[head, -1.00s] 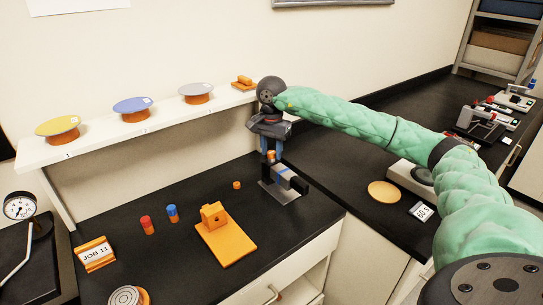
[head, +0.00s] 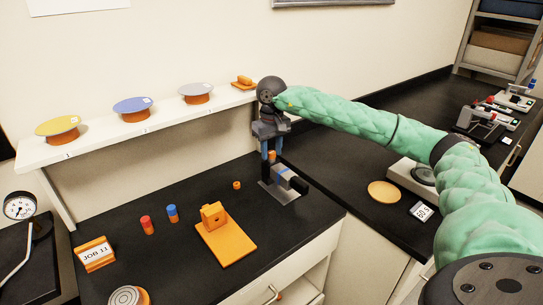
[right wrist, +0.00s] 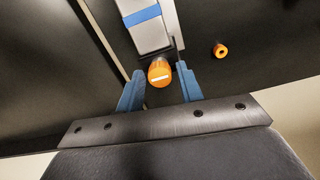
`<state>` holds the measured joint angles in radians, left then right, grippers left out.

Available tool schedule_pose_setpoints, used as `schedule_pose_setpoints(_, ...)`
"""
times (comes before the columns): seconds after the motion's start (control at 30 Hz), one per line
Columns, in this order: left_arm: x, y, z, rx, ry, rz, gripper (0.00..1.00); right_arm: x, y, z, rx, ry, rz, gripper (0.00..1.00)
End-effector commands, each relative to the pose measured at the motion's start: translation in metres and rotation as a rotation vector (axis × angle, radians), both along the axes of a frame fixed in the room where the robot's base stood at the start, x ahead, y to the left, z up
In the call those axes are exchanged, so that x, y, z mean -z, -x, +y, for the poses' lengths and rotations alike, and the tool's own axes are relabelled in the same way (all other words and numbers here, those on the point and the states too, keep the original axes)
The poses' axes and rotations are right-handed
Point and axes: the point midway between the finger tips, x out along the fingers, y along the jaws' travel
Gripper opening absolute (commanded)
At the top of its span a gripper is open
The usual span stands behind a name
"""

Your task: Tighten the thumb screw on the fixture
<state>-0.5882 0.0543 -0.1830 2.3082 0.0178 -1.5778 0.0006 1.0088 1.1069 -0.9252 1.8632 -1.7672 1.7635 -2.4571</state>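The fixture (head: 288,180) is a grey clamp-like body with a blue band, on a grey base plate on the black bench. An upright orange knob, which looks like the thumb screw (head: 272,155), stands at its back end; it also shows in the right wrist view (right wrist: 159,74) with a white mark on top. My right gripper (head: 270,148) points down over the knob. In the right wrist view its blue fingers (right wrist: 159,88) are apart, one on each side of the knob, with gaps. I cannot tell how far down they reach. My left gripper is not in view.
A small orange ring (head: 237,185) lies left of the fixture. An orange plate with a block (head: 228,243), a red cylinder (head: 147,225), a blue cylinder (head: 172,213) and a JOB 11 sign (head: 95,254) stand further left. A white shelf (head: 110,148) with coloured discs runs behind.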

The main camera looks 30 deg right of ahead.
Motion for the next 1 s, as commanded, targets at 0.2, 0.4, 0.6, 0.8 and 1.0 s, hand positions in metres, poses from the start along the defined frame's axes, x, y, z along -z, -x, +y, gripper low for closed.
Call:
schedule_pose_setpoints(0.2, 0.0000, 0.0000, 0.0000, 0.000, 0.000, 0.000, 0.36, 0.0001, 0.0001, 0.0000, -0.110, 0.000, 0.000, 0.37)
schedule_pose_setpoints(0.4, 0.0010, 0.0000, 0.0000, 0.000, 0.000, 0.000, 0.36, 0.0006, 0.0001, -0.0001, -0.107, 0.000, 0.000, 0.37)
schedule_pose_setpoints(0.6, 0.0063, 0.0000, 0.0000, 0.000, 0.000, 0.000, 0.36, 0.0015, 0.0001, -0.0002, -0.106, 0.000, 0.000, 0.37)
schedule_pose_setpoints(0.8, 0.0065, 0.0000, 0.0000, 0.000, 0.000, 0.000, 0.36, 0.0000, 0.0002, -0.0003, -0.106, 0.000, 0.000, 0.37)
schedule_pose_setpoints(1.0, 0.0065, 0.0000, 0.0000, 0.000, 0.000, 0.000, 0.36, 0.0000, 0.0002, -0.0002, -0.105, 0.000, 0.000, 0.15)
